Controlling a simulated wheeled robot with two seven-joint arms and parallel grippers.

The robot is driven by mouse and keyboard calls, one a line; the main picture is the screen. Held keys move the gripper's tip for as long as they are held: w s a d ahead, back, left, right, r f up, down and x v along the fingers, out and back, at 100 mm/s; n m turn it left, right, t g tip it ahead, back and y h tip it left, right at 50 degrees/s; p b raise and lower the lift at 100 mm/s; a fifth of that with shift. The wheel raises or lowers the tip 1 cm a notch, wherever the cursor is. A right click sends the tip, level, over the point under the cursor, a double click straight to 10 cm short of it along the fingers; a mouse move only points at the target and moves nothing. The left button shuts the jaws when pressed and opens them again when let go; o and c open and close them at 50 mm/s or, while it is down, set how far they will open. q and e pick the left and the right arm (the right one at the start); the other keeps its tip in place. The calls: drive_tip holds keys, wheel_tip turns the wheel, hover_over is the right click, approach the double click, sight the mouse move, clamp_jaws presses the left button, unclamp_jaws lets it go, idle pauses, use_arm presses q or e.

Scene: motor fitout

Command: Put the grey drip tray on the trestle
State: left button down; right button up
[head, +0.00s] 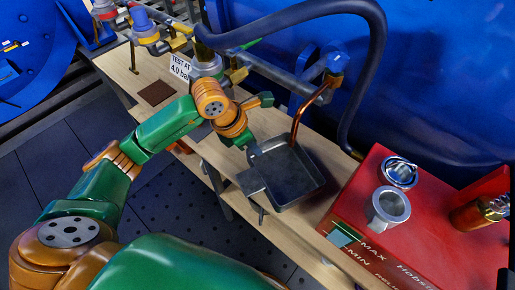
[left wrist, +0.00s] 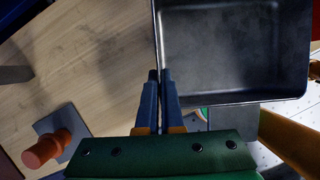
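The grey drip tray (head: 290,175) is a dark open rectangular pan over the wooden trestle (head: 336,178) in the head view, close to its front edge. A flat grey piece (head: 250,182) juts from its near left side. The left wrist view shows the tray's inside (left wrist: 232,50). My left gripper (head: 254,150) is at the tray's far left rim; in the left wrist view its fingers (left wrist: 160,76) are close together with the rim between them. I cannot tell whether the tray's underside touches the wood. My right gripper is not in view.
A bent copper pipe (head: 298,120) comes down beside the tray's far side. A red box (head: 440,235) with metal cups (head: 389,207) stands to the right. A dark hose (head: 380,60) and blue machine are behind. A brown square (head: 156,93) lies on bare wood at left.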

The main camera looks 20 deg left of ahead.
use_arm(q)
drive_tip(key=shift+s+a+x, duration=0.1)
drive_tip(key=shift+x, duration=0.8)
drive_tip(key=shift+s+a+x, duration=0.1)
drive_tip(key=shift+s+x, duration=0.05)
drive_tip(key=shift+x, duration=0.75)
drive_tip(key=shift+f, duration=0.15)
drive_tip(key=c, duration=1.5)
unclamp_jaws()
drive_tip(key=shift+f, duration=0.15)
drive_tip(key=o, duration=0.4)
drive_tip(key=shift+r, duration=0.35)
drive_tip(key=p+v, duration=0.1)
drive_tip(key=v, duration=1)
drive_tip(key=shift+s+a+r, duration=0.15)
drive_tip(key=shift+s+r, duration=0.05)
drive_tip(key=shift+r, duration=0.1)
